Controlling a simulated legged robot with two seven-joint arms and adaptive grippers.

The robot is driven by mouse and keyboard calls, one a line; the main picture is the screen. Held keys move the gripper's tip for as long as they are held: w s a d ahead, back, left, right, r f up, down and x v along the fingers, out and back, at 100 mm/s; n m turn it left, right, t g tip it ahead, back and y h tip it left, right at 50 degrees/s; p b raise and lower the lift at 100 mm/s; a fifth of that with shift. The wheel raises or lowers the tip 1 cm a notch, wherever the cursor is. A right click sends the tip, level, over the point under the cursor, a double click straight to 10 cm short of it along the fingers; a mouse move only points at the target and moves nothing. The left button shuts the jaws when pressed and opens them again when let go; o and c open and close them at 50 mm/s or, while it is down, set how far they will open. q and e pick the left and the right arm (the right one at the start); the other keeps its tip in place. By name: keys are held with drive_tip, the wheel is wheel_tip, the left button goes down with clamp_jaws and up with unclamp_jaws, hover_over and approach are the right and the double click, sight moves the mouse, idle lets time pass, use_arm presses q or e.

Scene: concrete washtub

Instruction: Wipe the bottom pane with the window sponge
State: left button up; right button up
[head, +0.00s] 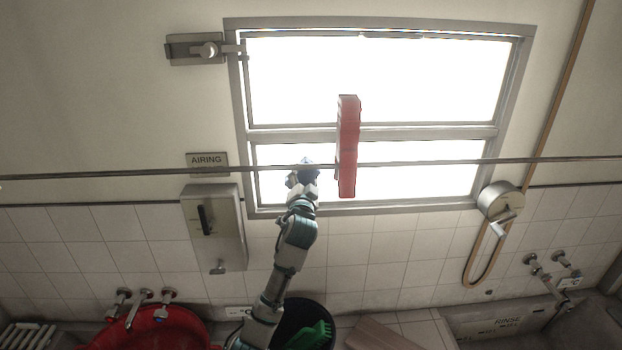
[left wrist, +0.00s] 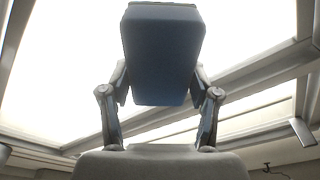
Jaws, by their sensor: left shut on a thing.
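The window has a large top pane (head: 370,78) and a lower bottom pane (head: 420,182), both bright white, split by a grey crossbar. My left gripper (head: 304,174) is raised in front of the left part of the bottom pane. It is shut on the blue window sponge (head: 308,161). In the left wrist view the sponge (left wrist: 163,52) is a dark blue block between the two fingers, with bright panes behind it. I cannot tell whether the sponge touches the glass. My right gripper is not in view.
A thin rod (head: 440,162) crosses before the window, with a red cloth-like thing (head: 348,145) hanging on it, right of my gripper. A grey dispenser (head: 213,228) and a round wall unit (head: 500,201) flank the window. A red basin (head: 160,330) and dark bucket (head: 290,325) stand below.

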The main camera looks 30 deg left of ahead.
use_arm(q)
drive_tip(key=shift+s+a, duration=0.5)
drive_tip(key=shift+a, duration=0.35)
drive_tip(key=v, duration=0.5)
drive_tip(key=shift+s+d+r, duration=0.3)
drive_tip(key=shift+d, duration=0.1)
drive_tip(key=v, duration=0.3)
drive_tip(key=shift+d+r, duration=0.2)
